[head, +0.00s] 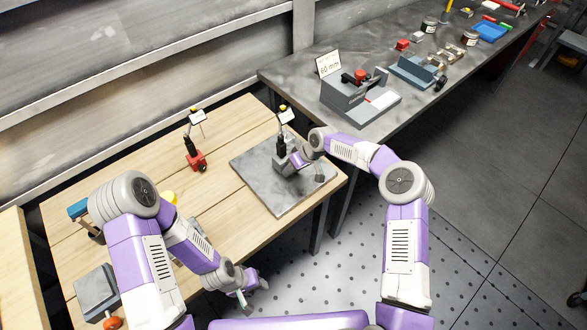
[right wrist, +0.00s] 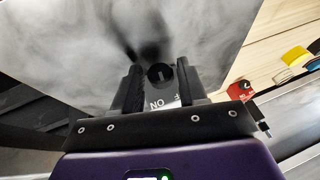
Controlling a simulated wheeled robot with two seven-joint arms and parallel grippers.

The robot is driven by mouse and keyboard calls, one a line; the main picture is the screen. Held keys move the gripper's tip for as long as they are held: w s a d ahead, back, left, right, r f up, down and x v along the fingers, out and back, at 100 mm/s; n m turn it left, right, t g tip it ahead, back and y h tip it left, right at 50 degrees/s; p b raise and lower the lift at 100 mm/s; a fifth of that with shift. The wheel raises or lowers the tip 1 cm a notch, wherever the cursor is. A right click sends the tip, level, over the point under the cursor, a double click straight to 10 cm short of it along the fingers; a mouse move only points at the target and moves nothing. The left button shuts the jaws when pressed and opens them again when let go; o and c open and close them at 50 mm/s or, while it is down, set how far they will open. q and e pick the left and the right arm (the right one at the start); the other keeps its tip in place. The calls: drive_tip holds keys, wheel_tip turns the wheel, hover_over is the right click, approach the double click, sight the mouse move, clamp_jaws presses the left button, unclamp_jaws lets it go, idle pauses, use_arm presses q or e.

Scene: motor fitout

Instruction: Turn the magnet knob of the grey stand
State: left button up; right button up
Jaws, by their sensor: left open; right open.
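The grey stand (head: 281,164) has a black post and a small dial indicator (head: 286,114) on top. It stands on a dark stone plate (head: 252,183) on the wooden bench. In the right wrist view its round black magnet knob (right wrist: 160,75) shows a pale line, with part of a label reading "NO" below it. My right gripper (head: 295,161) is at the stand's right side. In the right wrist view the right gripper (right wrist: 158,84) is open, with one finger on each side of the knob; contact cannot be told. My left gripper (head: 254,290) is open and empty, low at the bench's front.
A red stand (head: 196,160) with another dial stands left of the stone plate. A grey block (head: 97,292) and a blue-topped tool (head: 79,209) are at the left. A dark bench (head: 385,125) at the back right holds fixtures and a "60 mm" sign (head: 328,63).

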drive_tip(key=c, duration=0.8)
drive_tip(key=shift+o, duration=0.2)
drive_tip(key=shift+a+h+b, duration=0.15)
drive_tip(key=shift+h+b, duration=0.35)
drive_tip(key=shift+b, duration=0.05)
drive_tip(key=h+b, duration=0.1)
drive_tip(key=b, duration=0.1)
drive_tip(key=t+h+b, duration=0.1)
drive_tip(key=b, duration=0.1)
drive_tip(key=n+t+b, duration=0.1)
drive_tip(key=b, duration=0.1)
drive_tip(key=shift+s+a+f+h, duration=0.25)
drive_tip(key=shift+s+h, duration=0.05)
drive_tip(key=shift+h, duration=0.1)
drive_tip(key=shift+r+t+h+b, duration=0.15)
drive_tip(key=shift+t+h+b, duration=0.25)
drive_tip(key=shift+b, duration=0.6)
drive_tip(key=o, duration=0.8)
drive_tip(key=shift+c, duration=0.2)
drive_tip(key=shift+r, duration=0.1)
